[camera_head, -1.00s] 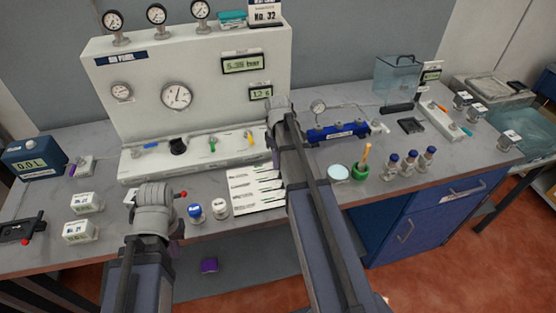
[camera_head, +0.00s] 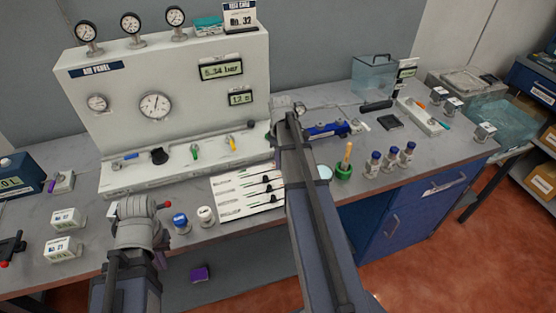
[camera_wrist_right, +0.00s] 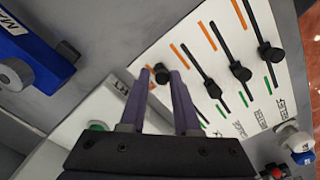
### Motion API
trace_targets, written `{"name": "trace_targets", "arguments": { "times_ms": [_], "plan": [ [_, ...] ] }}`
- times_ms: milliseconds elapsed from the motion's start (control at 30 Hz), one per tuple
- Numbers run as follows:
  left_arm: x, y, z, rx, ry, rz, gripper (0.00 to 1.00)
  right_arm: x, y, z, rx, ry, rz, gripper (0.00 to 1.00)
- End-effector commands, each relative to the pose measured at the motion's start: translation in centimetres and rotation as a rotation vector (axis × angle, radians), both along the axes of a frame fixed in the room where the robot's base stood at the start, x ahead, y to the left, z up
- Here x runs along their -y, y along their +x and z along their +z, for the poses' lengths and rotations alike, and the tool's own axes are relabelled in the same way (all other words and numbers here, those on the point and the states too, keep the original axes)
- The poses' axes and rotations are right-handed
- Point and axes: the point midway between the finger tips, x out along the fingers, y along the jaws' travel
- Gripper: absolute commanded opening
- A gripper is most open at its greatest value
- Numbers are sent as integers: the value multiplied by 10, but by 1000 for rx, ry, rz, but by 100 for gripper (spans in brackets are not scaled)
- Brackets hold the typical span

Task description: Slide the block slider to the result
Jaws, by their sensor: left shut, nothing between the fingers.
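The white slider board (camera_head: 226,199) lies on the bench in front of the air panel, with several dark slots and black knobs. In the right wrist view the board (camera_wrist_right: 290,50) shows orange marks at one end of the slots and green marks at the other. My right gripper (camera_wrist_right: 161,77) has its purple fingers on either side of one black knob (camera_wrist_right: 161,74), near the orange end of the outermost slot. I cannot tell if they grip it.
Blue-capped (camera_head: 181,223) and white-capped (camera_head: 206,215) bottles stand left of the board. A green cup (camera_head: 344,171) and several blue-capped vials (camera_head: 374,165) stand to its right. The panel (camera_head: 200,120) rises behind. A blue rail (camera_wrist_right: 30,50) lies close to my right gripper.

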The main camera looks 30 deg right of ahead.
Motion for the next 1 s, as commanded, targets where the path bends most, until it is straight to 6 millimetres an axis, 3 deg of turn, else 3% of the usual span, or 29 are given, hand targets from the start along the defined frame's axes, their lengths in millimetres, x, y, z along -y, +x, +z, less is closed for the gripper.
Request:
{"name": "trace_targets", "arguments": {
  "times_ms": [33,200,667,1000],
  "plan": [
    [0,0,0,0,0,0,0,1,0,0,0,-1,-1,34],
    [0,0,0,0,0,0,0,0,0,0,-1,1,0,53],
    [0,0,8,0,0,0,0,-1,0,8,0,2,0,53],
    [0,0,47,0,0,-1,0,-1,0,47,0,2,0,53]
  ]
}}
